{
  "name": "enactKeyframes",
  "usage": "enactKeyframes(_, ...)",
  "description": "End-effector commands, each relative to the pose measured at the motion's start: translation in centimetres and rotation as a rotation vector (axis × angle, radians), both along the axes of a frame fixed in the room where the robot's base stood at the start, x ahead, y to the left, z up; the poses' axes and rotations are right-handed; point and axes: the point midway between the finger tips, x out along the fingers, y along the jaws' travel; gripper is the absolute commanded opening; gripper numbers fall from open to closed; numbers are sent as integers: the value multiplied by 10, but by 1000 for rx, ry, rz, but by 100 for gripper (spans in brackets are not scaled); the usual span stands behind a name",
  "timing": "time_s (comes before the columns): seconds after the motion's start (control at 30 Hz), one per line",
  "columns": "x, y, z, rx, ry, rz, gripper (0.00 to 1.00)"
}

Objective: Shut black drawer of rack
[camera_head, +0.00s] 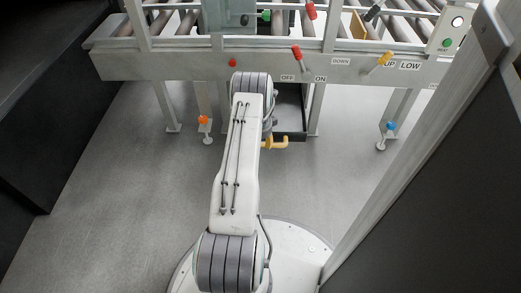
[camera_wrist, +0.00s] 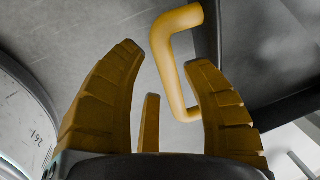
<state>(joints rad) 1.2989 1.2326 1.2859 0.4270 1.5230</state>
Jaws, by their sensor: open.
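The black drawer (camera_head: 299,137) hangs under the rack (camera_head: 170,64) and stands pulled out toward me, its inside partly visible. Its yellow handle (camera_head: 280,142) shows just right of my arm. In the wrist view, the handle (camera_wrist: 171,70) is a bent yellow bar on the dark drawer (camera_wrist: 265,55).
A dark panel (camera_head: 440,190) stands close at right. Grey floor lies free at left.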

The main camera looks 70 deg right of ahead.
Motion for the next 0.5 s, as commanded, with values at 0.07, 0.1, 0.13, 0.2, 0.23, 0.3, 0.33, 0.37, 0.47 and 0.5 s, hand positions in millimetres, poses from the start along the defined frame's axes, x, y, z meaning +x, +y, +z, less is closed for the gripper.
enactKeyframes(0.07,1,-1,-10,-1,0,0,44)
enactKeyframes(0.1,1,-2,-14,0,0,0,44)
enactKeyframes(0.13,1,-2,-18,1,0,0,44)
enactKeyframes(0.2,1,-4,-24,0,0,0,44)
enactKeyframes(0.23,2,-4,-26,0,0,0,44)
enactKeyframes(0.3,2,-5,-29,0,0,0,44)
enactKeyframes(0.33,2,-5,-29,0,0,0,44)
enactKeyframes(0.37,2,-6,-30,0,0,0,44)
enactKeyframes(0.47,2,-6,-30,0,0,0,44)
enactKeyframes(0.5,2,-6,-29,0,0,0,44)
